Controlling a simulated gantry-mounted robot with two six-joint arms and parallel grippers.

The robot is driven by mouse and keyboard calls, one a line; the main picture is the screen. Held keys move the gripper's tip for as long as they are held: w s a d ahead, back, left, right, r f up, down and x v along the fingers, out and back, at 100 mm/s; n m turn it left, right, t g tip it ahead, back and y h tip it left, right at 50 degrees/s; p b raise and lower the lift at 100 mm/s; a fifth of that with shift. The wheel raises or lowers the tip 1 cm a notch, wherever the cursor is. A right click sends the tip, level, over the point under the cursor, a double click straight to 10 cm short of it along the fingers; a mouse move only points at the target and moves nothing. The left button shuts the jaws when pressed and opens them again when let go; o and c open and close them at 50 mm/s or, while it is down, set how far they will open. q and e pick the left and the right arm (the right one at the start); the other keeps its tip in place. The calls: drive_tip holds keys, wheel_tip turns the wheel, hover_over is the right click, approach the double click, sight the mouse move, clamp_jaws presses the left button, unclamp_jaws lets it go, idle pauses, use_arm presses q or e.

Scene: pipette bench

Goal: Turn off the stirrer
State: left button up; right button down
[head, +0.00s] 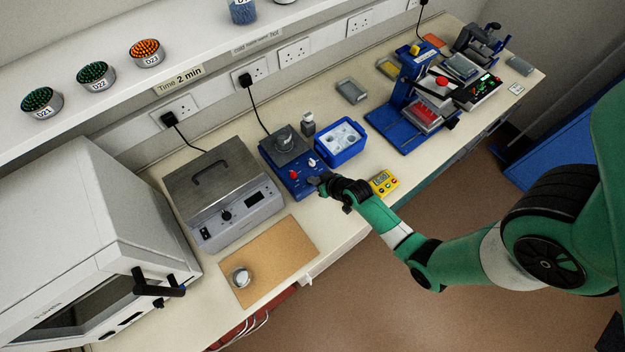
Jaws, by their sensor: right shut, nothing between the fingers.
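The stirrer (283,163) is a blue box with a dark square top plate, standing on the bench at the middle of the head view. A small dark-grey vessel stands on its plate. Its front panel carries a white knob and red controls (293,174). My right gripper (318,181) is shut and empty, at the front right edge of the stirrer's panel. The gripper hides part of that panel, and I cannot tell whether it touches it. My left gripper is not in view.
A grey lidded bath (222,190) stands left of the stirrer. A blue tub (341,143) stands close on its right, and a yellow timer (384,182) lies right of my gripper. A cork mat (268,262) with a small glass dish (240,276) lies at the front.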

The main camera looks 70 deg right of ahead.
drive_tip(key=shift+s+d, duration=0.4)
drive_tip(key=shift+d, duration=0.05)
drive_tip(key=shift+r, duration=0.1)
drive_tip(key=shift+r+p, duration=0.3)
drive_tip(key=shift+p, duration=0.1)
drive_tip(key=w+d+r+p+v, duration=0.1)
drive_tip(key=p+v, duration=0.3)
drive_tip(key=v, duration=0.8)
drive_tip(key=shift+r+p, duration=0.35)
drive_tip(key=shift+r, duration=0.05)
